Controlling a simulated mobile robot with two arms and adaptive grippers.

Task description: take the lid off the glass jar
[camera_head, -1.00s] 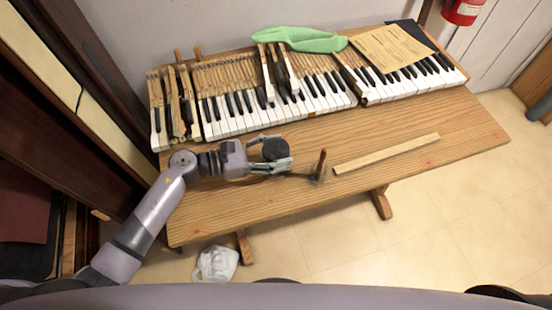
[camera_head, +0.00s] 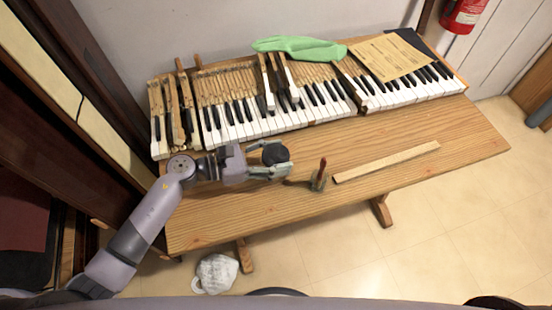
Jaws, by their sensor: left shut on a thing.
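A dark round lid (camera_head: 275,153) sits between the fingers of my left gripper (camera_head: 282,160), above the front left part of the wooden table (camera_head: 400,170). The gripper is shut on the lid from its sides. The glass jar's body cannot be made out; lid and gripper cover that spot from this high angle. I cannot tell whether the lid rests on the jar or is apart from it. My right gripper is not in view.
An upright tool with a reddish handle (camera_head: 321,172) stands just right of the gripper. A wooden strip (camera_head: 386,161) lies further right. Piano keys (camera_head: 235,128) line the back, with a green cloth (camera_head: 300,48) and a paper sheet (camera_head: 390,57).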

